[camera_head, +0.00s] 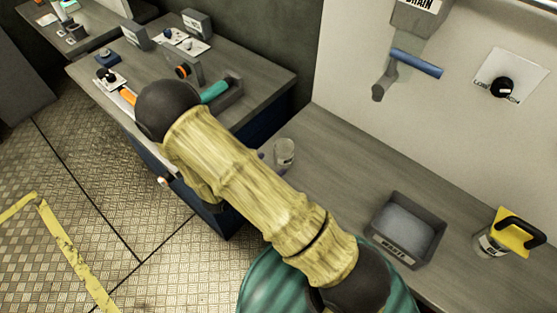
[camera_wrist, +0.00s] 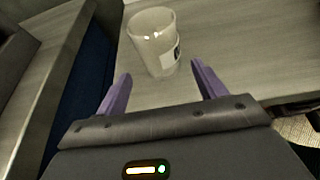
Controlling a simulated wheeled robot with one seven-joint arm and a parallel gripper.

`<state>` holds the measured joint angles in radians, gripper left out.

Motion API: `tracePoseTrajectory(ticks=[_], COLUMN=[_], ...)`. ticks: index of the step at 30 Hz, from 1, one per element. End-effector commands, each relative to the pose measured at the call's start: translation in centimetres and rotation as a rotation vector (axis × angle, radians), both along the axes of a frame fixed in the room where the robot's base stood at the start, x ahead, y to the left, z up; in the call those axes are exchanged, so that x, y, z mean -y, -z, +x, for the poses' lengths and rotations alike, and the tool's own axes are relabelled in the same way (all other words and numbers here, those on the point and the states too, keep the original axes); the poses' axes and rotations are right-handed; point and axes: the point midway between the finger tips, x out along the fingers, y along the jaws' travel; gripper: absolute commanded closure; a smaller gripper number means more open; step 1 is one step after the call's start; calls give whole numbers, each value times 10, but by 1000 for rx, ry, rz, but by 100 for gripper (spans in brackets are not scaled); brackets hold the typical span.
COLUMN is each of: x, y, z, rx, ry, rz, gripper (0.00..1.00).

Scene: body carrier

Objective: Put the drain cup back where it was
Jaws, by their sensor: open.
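A clear cup with a small label, seemingly the drain cup (camera_head: 284,152), stands upright on the grey counter near its left end. In the wrist view the cup (camera_wrist: 152,40) is just ahead of my gripper (camera_wrist: 160,75). The two purple fingers are apart, one on each side of the line to the cup, with nothing between them. The cup looks beyond the fingertips. In the head view my arm hides most of the gripper. A drain spout (camera_head: 383,82) with a blue handle (camera_head: 416,63) hangs on the wall above the counter.
A grey waste tray (camera_head: 376,222) and a can with a yellow and black handle (camera_head: 492,243) stand on the counter's right. A second bench (camera_head: 255,75) with tools lies left, across a gap. A black knob (camera_head: 502,88) is on the wall. The counter below the spout is clear.

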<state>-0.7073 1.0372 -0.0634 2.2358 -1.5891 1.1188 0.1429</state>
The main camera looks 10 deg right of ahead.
Motion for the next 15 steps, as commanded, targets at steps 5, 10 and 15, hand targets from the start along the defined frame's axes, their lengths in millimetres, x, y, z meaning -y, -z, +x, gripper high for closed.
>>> tracePoseTrajectory(ticks=[5,10,15], x=[-24,-32,-33], y=[-11,-17,-17], z=[-17,-24,-25], rx=[0,0,-1], ry=[-3,1,1], rz=[1,-1,-1], gripper=[30,30,30])
